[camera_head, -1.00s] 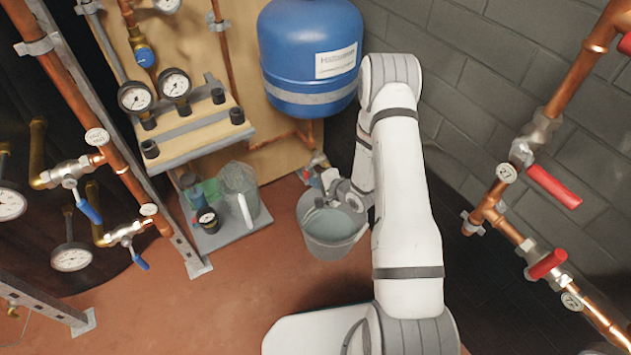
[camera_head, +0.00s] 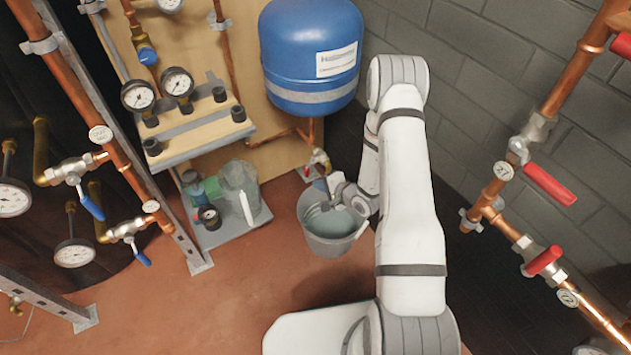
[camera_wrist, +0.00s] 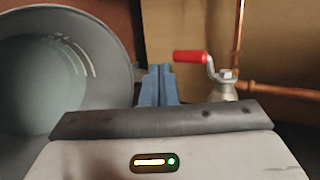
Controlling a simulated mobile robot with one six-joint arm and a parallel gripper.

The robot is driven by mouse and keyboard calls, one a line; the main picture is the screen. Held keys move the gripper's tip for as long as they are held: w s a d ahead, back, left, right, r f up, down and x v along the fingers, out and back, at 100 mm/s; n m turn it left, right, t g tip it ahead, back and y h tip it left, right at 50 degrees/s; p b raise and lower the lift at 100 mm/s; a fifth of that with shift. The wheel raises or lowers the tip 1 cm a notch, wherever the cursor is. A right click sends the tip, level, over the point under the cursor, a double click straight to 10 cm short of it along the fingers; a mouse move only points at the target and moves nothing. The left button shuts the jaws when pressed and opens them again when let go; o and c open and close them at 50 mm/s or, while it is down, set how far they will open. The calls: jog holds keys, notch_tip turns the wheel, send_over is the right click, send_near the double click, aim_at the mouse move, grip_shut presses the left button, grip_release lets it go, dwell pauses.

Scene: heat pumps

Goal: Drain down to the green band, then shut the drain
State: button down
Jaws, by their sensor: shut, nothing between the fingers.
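The drain valve's red lever (camera_wrist: 190,57) stands in the wrist view, on a metal body (camera_wrist: 222,88) joined to copper pipe. In the head view the drain valve (camera_head: 316,164) sits low under the blue vessel. My gripper (camera_wrist: 159,72) is shut and empty, its blue-grey fingertips just left of and below the lever, apart from it in the picture. In the head view my gripper (camera_head: 325,184) is over the rim of the grey bucket (camera_head: 334,246), which holds liquid. Two round gauges (camera_head: 138,96) (camera_head: 177,82) stand on the shelf; their bands and readings are too small to tell.
The blue vessel (camera_head: 305,50) hangs above the drain. A clear jug (camera_head: 240,190) and small bottles stand on a grey tray (camera_head: 228,236) left of the bucket. Red-levered copper pipes (camera_head: 490,205) run at the right. The floor in front is open.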

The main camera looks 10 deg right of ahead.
jog(key=s+d+p, duration=0.2)
jog(key=s+d, duration=0.4)
jog(key=s, duration=0.3)
jog(key=shift+s+d+p, duration=0.2)
jog(key=shift+p, duration=0.2)
dwell(1.1)
